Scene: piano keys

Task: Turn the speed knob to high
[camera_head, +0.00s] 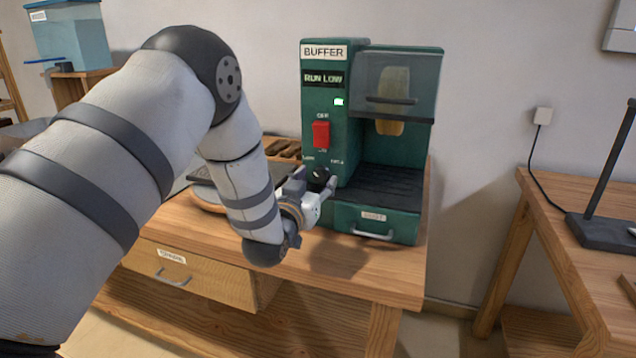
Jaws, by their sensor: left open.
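The green buffer machine (345,130) stands on the wooden bench, and its display (323,79) reads "RUN LOW". The dark speed knob (319,173) is low on its front left panel, below the red switch (321,135). Small labels sit above the knob on either side, too small to read surely. My left gripper (326,184) is open at the knob, with its fingers around or just in front of it. The fingers partly cover the knob, so its pointer and any contact cannot be told. My right gripper is not in view.
A clear guard (402,78) covers the buffing wheel (391,105). A drawer with a handle (374,235) is below. The bench (360,265) is bare in front of the machine. Another table (575,215) with a dark stand is at the right.

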